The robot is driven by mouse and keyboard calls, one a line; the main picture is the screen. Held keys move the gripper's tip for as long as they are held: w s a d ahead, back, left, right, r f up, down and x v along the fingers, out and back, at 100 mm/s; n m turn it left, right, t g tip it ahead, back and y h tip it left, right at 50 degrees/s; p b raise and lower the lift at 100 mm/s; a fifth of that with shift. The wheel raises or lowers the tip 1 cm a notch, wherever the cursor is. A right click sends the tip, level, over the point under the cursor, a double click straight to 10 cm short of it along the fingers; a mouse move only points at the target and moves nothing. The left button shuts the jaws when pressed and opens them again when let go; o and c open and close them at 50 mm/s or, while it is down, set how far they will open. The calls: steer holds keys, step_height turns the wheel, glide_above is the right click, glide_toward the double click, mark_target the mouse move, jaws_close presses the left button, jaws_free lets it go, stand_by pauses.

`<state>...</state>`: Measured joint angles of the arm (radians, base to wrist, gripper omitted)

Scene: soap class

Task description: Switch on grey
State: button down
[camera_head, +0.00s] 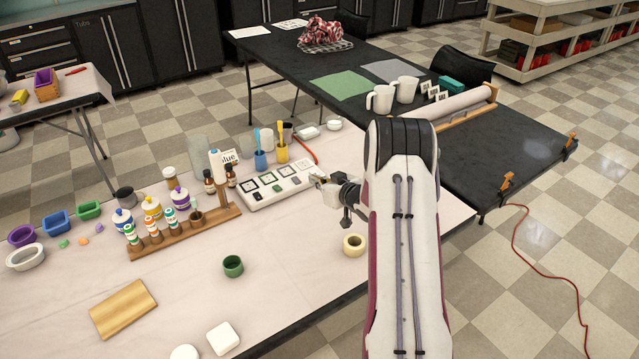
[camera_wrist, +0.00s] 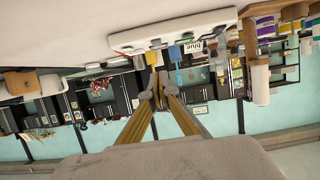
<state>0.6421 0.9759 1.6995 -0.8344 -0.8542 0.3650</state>
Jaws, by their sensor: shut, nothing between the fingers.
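A white switch panel (camera_head: 245,203) lies on the pale table, with a row of framed square labels and small rocker switches along its near side. The switches include a black one (camera_head: 258,197), a green one (camera_head: 276,189) and a grey one (camera_head: 296,181). I cannot tell which way the grey switch is tipped. My gripper (camera_head: 320,180) is at the right end of the panel, shut and empty; I cannot tell whether it touches the panel. In the upside-down wrist view, the panel (camera_wrist: 190,24) shows beyond the shut fingertips (camera_wrist: 158,88).
A wooden rack (camera_head: 160,245) with paint bottles stands left of the panel. Blue and yellow cups (camera_head: 261,161) with brushes stand behind it. The table's middle front is mostly clear.

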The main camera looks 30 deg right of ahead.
steer(key=shift+v, duration=0.95)
steer(key=shift+f, duration=0.15)
steer(key=s+a+r+g+h, duration=0.1)
steer(key=a+r, duration=0.1)
steer(key=r, duration=0.5)
steer(key=a+r+g+h, duration=0.1)
steer(key=a+r, duration=0.2)
steer(key=r, duration=0.3)
steer(key=s+a+r+g+h, duration=0.1)
steer(key=s+a+r+g, duration=0.1)
steer(key=s+a+r, duration=0.65)
steer(key=s+a+r+g+y, duration=0.1)
steer(key=s+a, duration=0.5)
steer(key=s, duration=0.5)
steer(key=s+a+r+g+y, duration=0.1)
steer(key=s+a, duration=0.5)
steer(key=s, duration=0.5)
steer(key=s+a+g+y, duration=0.1)
steer(key=s+a, duration=0.5)
steer(key=s, duration=0.6)
steer(key=shift+a+r+g, duration=0.2)
steer(key=shift+r+g, duration=0.2)
steer(key=shift+g, duration=0.2)
